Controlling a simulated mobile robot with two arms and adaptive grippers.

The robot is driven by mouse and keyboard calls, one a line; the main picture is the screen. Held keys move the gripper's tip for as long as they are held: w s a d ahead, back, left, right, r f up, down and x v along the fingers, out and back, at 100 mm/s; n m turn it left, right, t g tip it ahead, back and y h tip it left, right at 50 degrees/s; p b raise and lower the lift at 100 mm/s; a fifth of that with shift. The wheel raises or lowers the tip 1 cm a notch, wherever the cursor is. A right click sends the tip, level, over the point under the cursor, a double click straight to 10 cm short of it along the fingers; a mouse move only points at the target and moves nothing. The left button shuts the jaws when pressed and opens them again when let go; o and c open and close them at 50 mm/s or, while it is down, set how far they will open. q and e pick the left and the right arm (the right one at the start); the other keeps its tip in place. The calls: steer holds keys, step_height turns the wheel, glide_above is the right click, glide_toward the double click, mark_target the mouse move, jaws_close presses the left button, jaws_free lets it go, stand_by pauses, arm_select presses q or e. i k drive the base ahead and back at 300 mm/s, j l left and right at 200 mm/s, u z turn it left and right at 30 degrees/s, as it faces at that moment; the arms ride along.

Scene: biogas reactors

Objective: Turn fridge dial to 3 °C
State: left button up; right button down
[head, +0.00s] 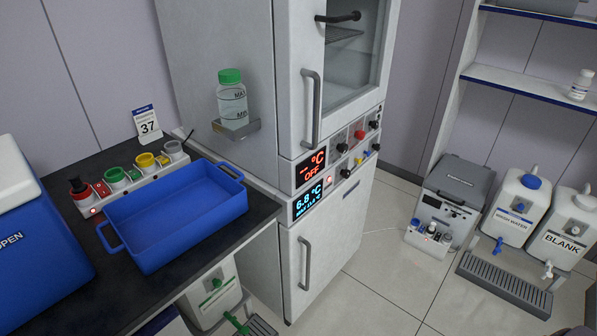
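The tall white cabinet (225,70) has a glass-doored upper part and a lower fridge door (325,245) with a vertical handle (305,262). Both doors look shut. Between them is a panel with two displays. The upper display (312,167) shows red "°C OFF". The lower display (308,201) shows blue "6.8 °C" with a smaller "MAX" line. Right of the displays are two rows of small controls, with black knobs such as one in the upper row (342,147) and one in the lower row (346,172). Their pointer settings are too small to read. Neither gripper is in view.
A dark bench (260,210) at left holds a blue tray (175,250), a blue box (35,245) and a rack of coloured cups (135,185). A bottle (232,105) sits on the cabinet's side shelf. Floor before the fridge (375,285) is clear; jugs (515,205) stand at right.

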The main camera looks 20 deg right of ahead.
mark_target(346, 174)
steer(key=i+l+u, duration=0.1)
steer(key=l+u, duration=0.35)
steer(key=l, duration=0.2)
steer(key=l+u, duration=0.4)
steer(key=l, duration=0.3)
steer(key=l+u, duration=0.45)
steer(key=l, duration=0.25)
